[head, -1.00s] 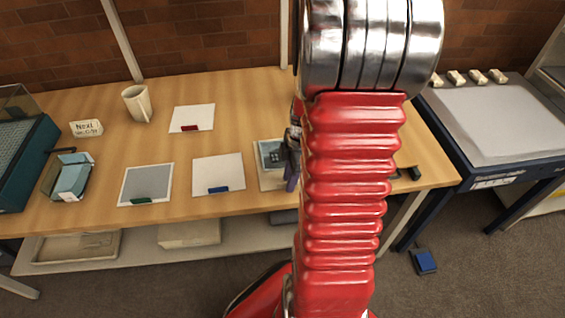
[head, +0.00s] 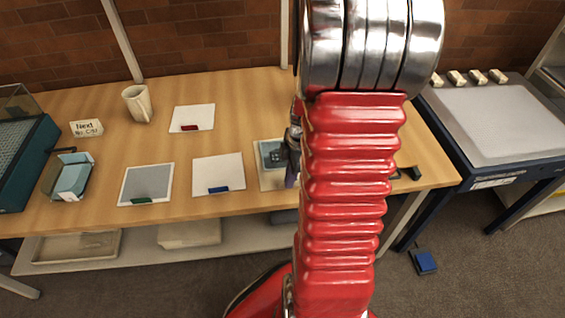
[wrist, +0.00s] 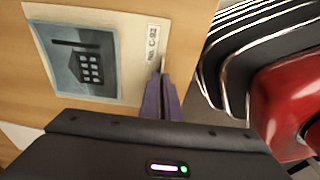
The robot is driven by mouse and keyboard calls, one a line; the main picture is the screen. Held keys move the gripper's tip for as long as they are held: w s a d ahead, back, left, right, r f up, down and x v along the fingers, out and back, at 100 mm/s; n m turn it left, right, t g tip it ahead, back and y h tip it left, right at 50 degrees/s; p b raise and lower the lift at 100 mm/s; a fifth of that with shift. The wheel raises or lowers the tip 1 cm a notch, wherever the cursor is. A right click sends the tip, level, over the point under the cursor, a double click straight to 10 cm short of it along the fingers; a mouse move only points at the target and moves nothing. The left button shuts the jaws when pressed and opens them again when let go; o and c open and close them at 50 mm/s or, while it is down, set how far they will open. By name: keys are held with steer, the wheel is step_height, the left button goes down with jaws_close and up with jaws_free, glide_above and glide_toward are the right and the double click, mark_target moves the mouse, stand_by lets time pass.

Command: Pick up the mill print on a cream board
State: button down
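The mill print on its cream board (head: 262,181) lies on the wooden table, partly hidden behind my arm in the head view. The wrist view shows the cream board (wrist: 136,30) closer, with a blue-grey picture of a dark building with small windows and a printed label near its right edge. My gripper (wrist: 162,78) points down at the board's right edge, its purple fingers close together. The wrist view does not show clearly whether the board's edge is between them. In the head view my gripper (head: 291,180) is mostly covered by my arm.
Left of the board lie a white sheet with a blue tab (head: 218,172), a grey-faced sheet with a green tab (head: 147,183) and one with a red tab (head: 192,116). A grey-topped table (head: 495,120) is at right.

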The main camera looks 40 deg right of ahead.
step_height(320, 180, up, 10)
stand_by(0.8)
steer(key=shift+w, duration=0.15)
stand_by(0.4)
